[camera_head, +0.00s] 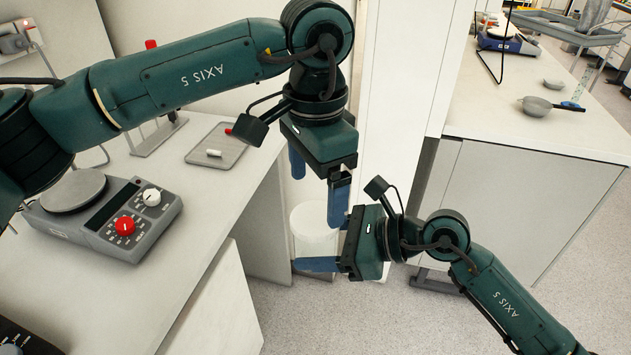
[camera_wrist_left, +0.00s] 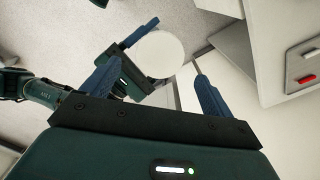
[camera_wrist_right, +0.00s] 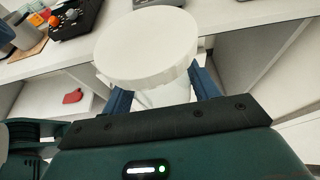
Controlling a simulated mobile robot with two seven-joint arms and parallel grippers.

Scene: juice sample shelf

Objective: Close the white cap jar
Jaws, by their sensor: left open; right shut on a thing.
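The white cap jar (camera_head: 314,228) is held in the air in front of the bench, between my two grippers. My right gripper (camera_wrist_right: 160,85) is shut on the jar's body (camera_wrist_right: 168,93), below the wide round white cap (camera_wrist_right: 147,45). The cap lies over the jar's mouth; I cannot tell how tightly it sits. My left gripper (camera_head: 318,190) is open and points down just above the cap, with its fingers apart. The left wrist view shows the cap's round top (camera_wrist_left: 155,53) beyond the open left fingers. Fingers hide part of the jar in the head view.
A grey hotplate (camera_head: 115,215) with a red knob stands on the left bench (camera_head: 210,240). A small tray (camera_head: 222,150) with a white stir bar lies behind it. Another bench (camera_head: 530,120) at the right holds a small pan (camera_head: 540,105). Open floor lies below the jar.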

